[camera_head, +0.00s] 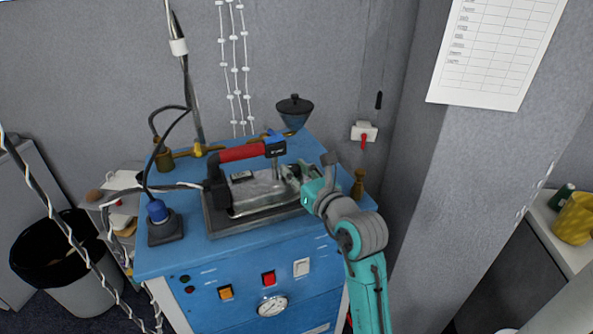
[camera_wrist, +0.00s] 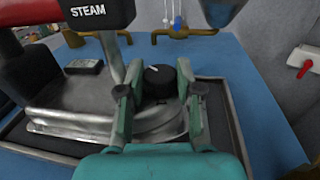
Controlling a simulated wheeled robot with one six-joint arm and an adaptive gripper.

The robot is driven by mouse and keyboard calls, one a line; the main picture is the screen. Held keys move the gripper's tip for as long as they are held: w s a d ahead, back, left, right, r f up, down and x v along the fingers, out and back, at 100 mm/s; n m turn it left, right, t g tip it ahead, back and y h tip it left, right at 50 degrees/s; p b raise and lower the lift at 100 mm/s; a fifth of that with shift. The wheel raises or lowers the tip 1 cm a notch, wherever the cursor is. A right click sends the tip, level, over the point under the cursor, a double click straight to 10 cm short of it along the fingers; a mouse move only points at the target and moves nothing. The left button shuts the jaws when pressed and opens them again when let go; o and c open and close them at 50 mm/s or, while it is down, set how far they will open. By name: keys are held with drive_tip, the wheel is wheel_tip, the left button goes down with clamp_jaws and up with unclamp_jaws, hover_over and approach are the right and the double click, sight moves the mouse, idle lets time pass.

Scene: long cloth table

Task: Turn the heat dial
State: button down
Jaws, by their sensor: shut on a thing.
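The steam iron (camera_head: 262,190) rests on a dark tray (camera_head: 215,222) on top of the blue cabinet. It has a red handle (camera_head: 240,152) and a block marked STEAM, which also shows in the wrist view (camera_wrist: 98,12). The heat dial (camera_wrist: 160,82) is a round black knob with a white mark, on the iron's metal body. My gripper (camera_head: 300,178) reaches in from the right. In the wrist view its two fingers stand on either side of the dial, shut on it. In the head view the dial is hidden by my gripper.
The cabinet front has an orange switch (camera_head: 225,292), a red switch (camera_head: 268,278) and a gauge (camera_head: 272,306). Brass fittings (camera_head: 205,150) and a blue funnel (camera_head: 294,118) stand behind the iron. A cable runs to a blue plug (camera_head: 156,210) at left.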

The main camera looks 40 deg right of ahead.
idle(0.5)
drive_tip(key=c, duration=0.7)
unclamp_jaws()
drive_tip(key=shift+c, duration=0.2)
